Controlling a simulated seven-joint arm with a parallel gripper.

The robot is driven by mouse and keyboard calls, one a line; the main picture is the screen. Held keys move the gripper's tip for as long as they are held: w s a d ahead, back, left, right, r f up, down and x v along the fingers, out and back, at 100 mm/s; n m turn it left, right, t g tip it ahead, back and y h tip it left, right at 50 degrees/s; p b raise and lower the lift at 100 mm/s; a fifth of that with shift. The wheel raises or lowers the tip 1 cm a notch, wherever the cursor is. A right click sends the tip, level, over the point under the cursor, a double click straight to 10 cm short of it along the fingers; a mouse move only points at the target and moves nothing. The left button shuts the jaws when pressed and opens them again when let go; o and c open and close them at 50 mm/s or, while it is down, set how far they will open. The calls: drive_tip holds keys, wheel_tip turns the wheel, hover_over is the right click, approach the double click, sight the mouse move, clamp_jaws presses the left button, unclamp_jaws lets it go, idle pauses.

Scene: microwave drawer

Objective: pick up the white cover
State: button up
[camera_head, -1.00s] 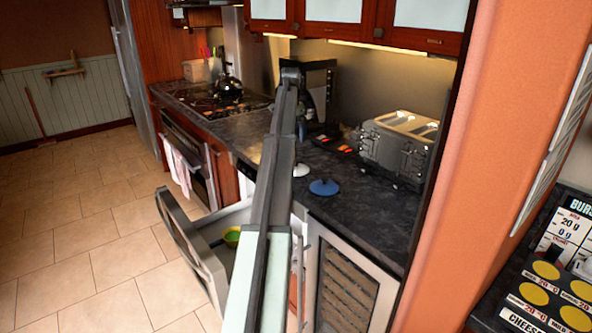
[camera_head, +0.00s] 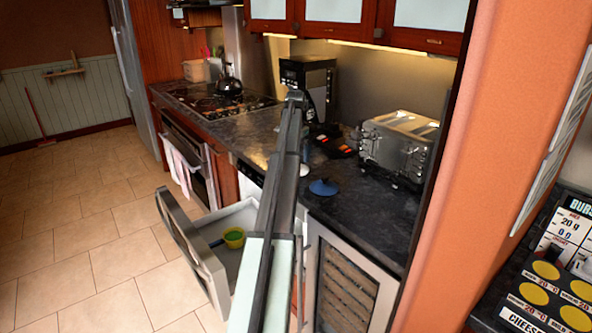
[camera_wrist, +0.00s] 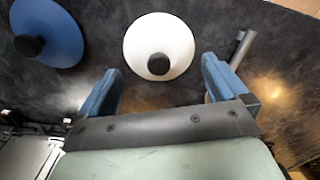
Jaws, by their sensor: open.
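The white cover (camera_wrist: 145,42) is a round lid with a black knob (camera_wrist: 158,64). It lies on the dark counter in the wrist view, and a sliver of it shows beside my arm in the head view (camera_head: 305,172). My gripper (camera_wrist: 160,68) is open, with its two blue fingers apart on either side of the knob in the picture. The wrist view does not make clear how high the fingers are above the cover. My gripper is hidden behind my arm in the head view.
A blue cover (camera_head: 323,187) with a dark knob lies close by on the counter (camera_head: 365,205). A toaster (camera_head: 398,145) stands to the right and a coffee machine (camera_head: 308,75) behind. An open drawer (camera_head: 190,245) holding a yellow-green cup (camera_head: 234,238) juts out below.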

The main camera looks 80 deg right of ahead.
drive_tip(key=shift+s+f, duration=0.1)
drive_tip(key=shift+f, duration=2.25)
drive_tip(key=shift+c, duration=0.5)
drive_tip(key=shift+a, duration=0.1)
drive_tip(key=c, duration=1)
drive_tip(key=shift+f, duration=0.1)
